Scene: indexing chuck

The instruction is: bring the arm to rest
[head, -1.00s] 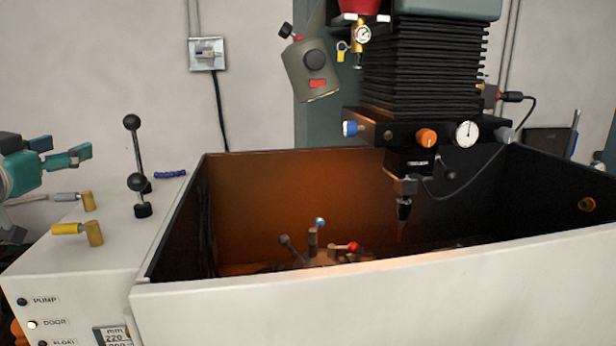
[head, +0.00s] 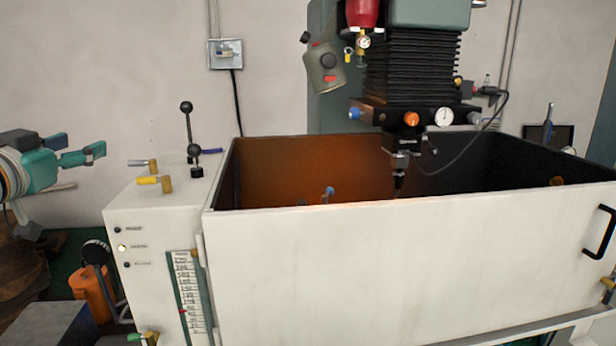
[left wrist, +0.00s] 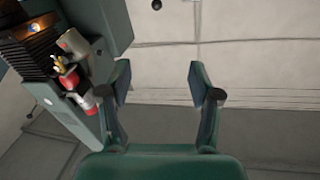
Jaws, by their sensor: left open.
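My left gripper (head: 82,148) is at the left edge of the head view, beside the white machine cabinet and apart from it. Its teal fingers are spread and empty. In the left wrist view the two fingers (left wrist: 164,85) stand wide apart, with only the wall and floor between them. The indexing chuck is mostly hidden behind the tank's front wall; one blue-knobbed lever (head: 329,191) shows above the rim. My right gripper is in neither view.
The white tank (head: 400,250) fills the right side, with the black machine head (head: 410,70) above it. Black-knobbed levers (head: 187,107) and a yellow handle (head: 150,181) stand on the cabinet top (head: 125,195). An orange canister (head: 92,295) stands at lower left.

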